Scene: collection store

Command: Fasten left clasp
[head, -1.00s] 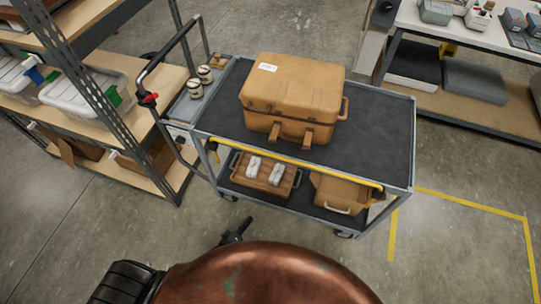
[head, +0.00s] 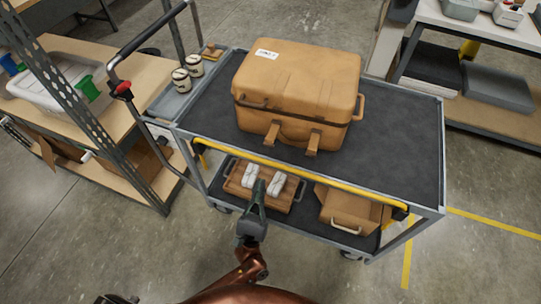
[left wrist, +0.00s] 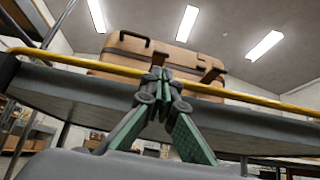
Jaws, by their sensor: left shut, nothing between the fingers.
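The tan case (head: 297,92) stands closed-looking on the cart's top shelf, with a white label on its lid. My left gripper (head: 258,187) is shut and empty, in front of the cart and below the clasps, apart from the case. In the left wrist view its fingertips (left wrist: 160,78) overlap the case front (left wrist: 180,60), with the right clasp (left wrist: 212,75) to their right. My right gripper is not in view.
A yellow rail (head: 290,177) runs along the cart's front edge, between my gripper and the case. The lower shelf holds a wooden tray (head: 240,190) with white items and a tan box (head: 345,209). Jars (head: 181,80) stand on the side tray. Shelving (head: 105,95) is at left.

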